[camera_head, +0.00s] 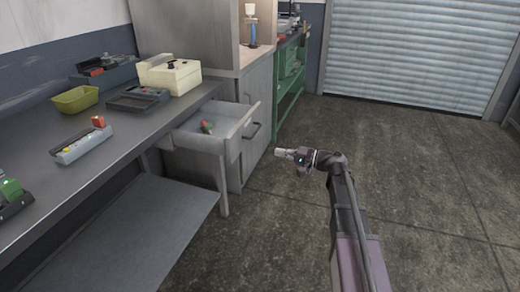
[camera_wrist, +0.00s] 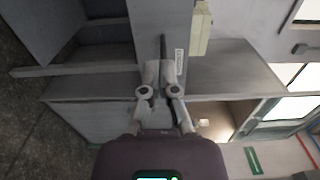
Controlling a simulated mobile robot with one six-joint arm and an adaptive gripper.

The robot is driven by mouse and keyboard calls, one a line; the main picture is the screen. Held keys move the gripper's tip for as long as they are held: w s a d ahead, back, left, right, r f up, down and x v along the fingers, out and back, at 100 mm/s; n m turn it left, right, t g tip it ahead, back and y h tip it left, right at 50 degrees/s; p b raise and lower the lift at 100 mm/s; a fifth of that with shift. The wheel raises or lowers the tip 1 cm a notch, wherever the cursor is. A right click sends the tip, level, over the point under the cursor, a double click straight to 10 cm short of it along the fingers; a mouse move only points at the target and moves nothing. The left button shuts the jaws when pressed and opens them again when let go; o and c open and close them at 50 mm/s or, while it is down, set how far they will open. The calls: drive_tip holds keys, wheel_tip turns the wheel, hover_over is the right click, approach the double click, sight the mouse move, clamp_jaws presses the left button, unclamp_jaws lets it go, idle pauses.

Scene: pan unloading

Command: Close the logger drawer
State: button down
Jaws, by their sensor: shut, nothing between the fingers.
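The grey logger drawer (camera_head: 238,137) stands pulled out under the workbench's right end. A small red and green item lies inside it, and a dark bar handle (camera_head: 256,131) is on its front. My gripper (camera_head: 280,153) is in front of the drawer, to its right in the head view, with a visible gap between them. In the wrist view my gripper (camera_wrist: 166,66) points at a grey panel (camera_wrist: 148,22) that looks like the drawer front, with a dark bar and a white label (camera_wrist: 179,62). The fingers are together and empty.
The workbench (camera_head: 120,150) carries a beige device (camera_head: 175,76), a yellow-green bin (camera_head: 75,98) and other instruments. A grey cabinet (camera_head: 257,100) and a green shelf unit (camera_head: 288,85) stand beyond the drawer. The floor (camera_head: 430,170) to the right is clear.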

sight(238, 144)
drive_tip(key=x, duration=1.4)
drive_tip(key=shift+d+f, duration=0.1)
drive_tip(key=shift+w, duration=0.1)
